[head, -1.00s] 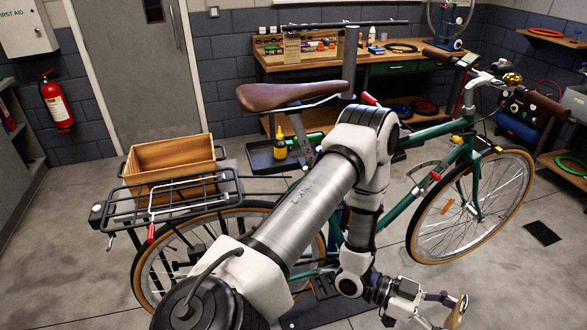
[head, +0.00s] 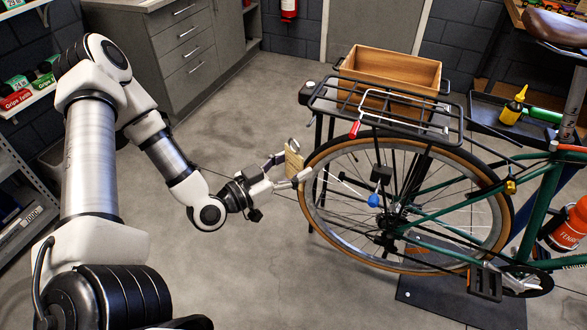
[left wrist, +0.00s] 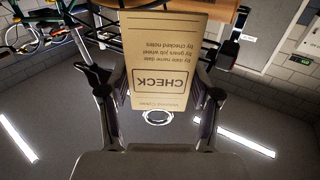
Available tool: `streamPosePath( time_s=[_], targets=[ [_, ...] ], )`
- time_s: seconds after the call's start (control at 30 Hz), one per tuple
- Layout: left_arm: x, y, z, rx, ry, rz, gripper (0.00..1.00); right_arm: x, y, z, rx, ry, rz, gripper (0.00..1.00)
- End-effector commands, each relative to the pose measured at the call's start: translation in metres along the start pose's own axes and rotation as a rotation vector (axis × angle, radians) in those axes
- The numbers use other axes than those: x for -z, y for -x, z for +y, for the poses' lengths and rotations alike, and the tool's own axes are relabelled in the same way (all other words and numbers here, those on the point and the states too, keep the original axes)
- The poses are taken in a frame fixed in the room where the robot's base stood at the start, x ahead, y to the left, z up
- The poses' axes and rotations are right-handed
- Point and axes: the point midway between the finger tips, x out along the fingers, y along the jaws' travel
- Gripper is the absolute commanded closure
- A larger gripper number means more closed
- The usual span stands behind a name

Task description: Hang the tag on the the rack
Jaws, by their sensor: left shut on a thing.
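My left gripper (head: 289,169) is shut on a tan card tag (head: 293,161), held upright just left of the bike's rear tyre. A small metal ring or loop shows at the tag's top in the head view. In the left wrist view, the tag (left wrist: 165,60) lies between the two fingers, with "CHECK" printed upside down and a pale ring (left wrist: 158,118) below it. The black rear rack (head: 350,113) sits above the rear wheel, up and right of the gripper and apart from the tag. My right gripper is out of view.
A wooden crate (head: 385,72) is at the far side of the rack. The rear wheel (head: 318,205) stands close right of the gripper. A black tray with a yellow bottle (head: 512,107) is at right. Grey drawers (head: 185,40) stand behind; the floor (head: 270,100) between is clear.

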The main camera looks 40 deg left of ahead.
Motion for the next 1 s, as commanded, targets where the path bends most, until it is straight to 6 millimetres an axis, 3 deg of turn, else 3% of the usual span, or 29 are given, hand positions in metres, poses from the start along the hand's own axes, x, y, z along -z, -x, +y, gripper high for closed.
streamPosePath(
  time_s=[1.0],
  targets=[
    [-0.006, -0.061, -0.036, -0.004, -0.004, 0.002, 0.55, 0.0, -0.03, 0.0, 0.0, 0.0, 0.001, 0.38]
  ],
)
